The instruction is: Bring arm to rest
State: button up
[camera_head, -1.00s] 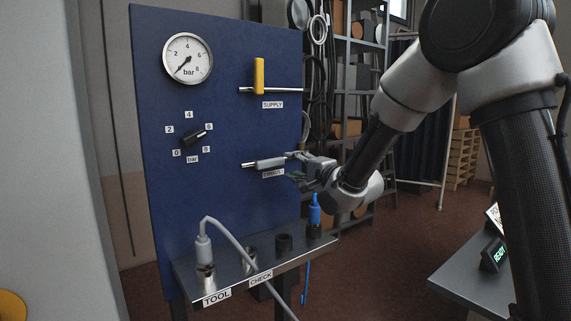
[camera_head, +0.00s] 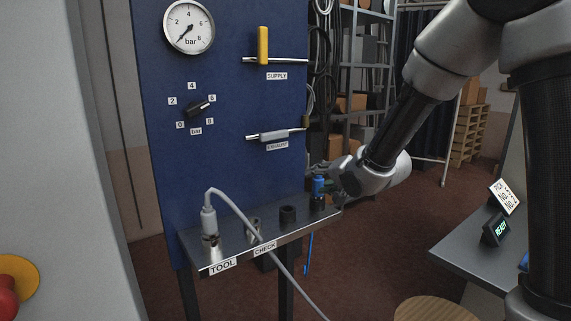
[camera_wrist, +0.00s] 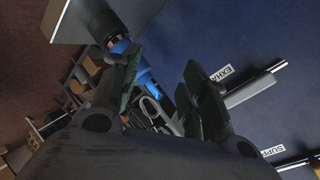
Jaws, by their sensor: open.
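My gripper (camera_wrist: 160,95) is open in the wrist view, its two fingers apart with nothing held between them. In the head view my gripper (camera_head: 322,187) is at the right end of the steel shelf, close to the blue connector (camera_head: 318,185) standing in its holder. The blue connector (camera_wrist: 122,48) also shows in the wrist view, near one finger. I cannot tell whether they touch. The blue panel (camera_head: 225,110) stands behind, with the grey exhaust lever (camera_head: 272,136) along its pipe and the yellow supply lever (camera_head: 262,45) across its pipe.
The shelf (camera_head: 225,262) carries a grey hose plug (camera_head: 209,222) at TOOL. A pressure gauge (camera_head: 189,27) and a black knob (camera_head: 198,107) are on the panel. A grey table (camera_head: 465,262) with a READY display (camera_head: 496,229) stands right; a round wooden top (camera_head: 435,309) is at the bottom.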

jog(key=s+d+f+n+g+h, duration=0.2)
jog(key=s+d+n+g, duration=0.1)
jog(key=s+d, duration=0.3)
jog(key=s+d+f+n+g+h, duration=0.2)
jog(key=s+d+f+g+h, duration=0.1)
jog(key=s+d, duration=0.25)
jog(key=s+d+r, duration=0.3)
jog(key=s+d, duration=0.1)
jog(key=s, duration=0.3)
jog(key=s+d+r, duration=0.4)
jog(key=s, duration=0.4)
jog(key=s+d+r+n+g+h, duration=0.1)
jog(key=s+d+r, duration=0.2)
jog(key=s, duration=0.4)
jog(key=shift+s+d+r, duration=0.3)
jog(key=shift+s+d, duration=0.05)
jog(key=shift+d, duration=0.3)
